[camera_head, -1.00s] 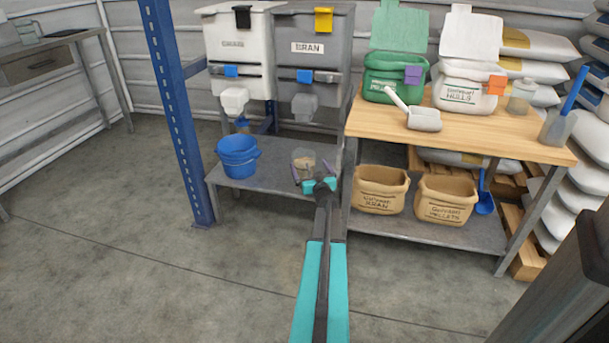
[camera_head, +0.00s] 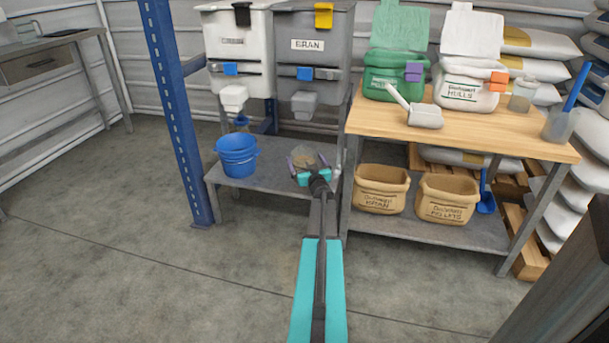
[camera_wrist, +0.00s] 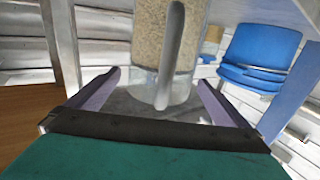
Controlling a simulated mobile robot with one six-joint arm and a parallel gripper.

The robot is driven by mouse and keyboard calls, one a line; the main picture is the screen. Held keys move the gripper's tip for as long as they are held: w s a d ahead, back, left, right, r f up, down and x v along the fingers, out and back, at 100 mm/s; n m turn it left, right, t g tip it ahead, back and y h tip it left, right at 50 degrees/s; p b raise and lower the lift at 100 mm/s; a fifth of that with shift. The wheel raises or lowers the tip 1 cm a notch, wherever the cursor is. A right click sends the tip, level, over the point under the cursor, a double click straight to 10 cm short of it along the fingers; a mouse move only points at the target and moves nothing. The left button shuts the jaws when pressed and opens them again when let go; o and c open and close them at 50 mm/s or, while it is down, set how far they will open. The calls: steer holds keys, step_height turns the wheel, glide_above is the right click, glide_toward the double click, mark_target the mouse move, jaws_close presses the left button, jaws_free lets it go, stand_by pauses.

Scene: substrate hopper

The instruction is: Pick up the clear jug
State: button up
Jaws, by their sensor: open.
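The clear jug (camera_head: 303,156) stands on the low grey shelf (camera_head: 265,180) under the bran hopper. It holds tan, grainy material. In the wrist view, which looks upside down, the jug (camera_wrist: 198,52) shows close up with its pale handle (camera_wrist: 170,60) facing my gripper. My gripper (camera_head: 303,163) is open at the jug, with one purple finger on each side of it. In the wrist view my gripper's fingers (camera_wrist: 160,92) show a gap to the jug's wall on both sides. The jug's far side is hidden.
A blue bucket (camera_head: 238,160) stands left of the jug on the shelf. The white hopper (camera_head: 238,45) and grey bran hopper (camera_head: 312,45) hang above with their spouts. A blue post (camera_head: 172,110) stands left; the wooden bench's leg (camera_head: 350,190) is close on the right.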

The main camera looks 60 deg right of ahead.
steer(key=shift+x, duration=0.9)
steer(key=shift+c, duration=0.3)
steer(key=c, duration=1.8)
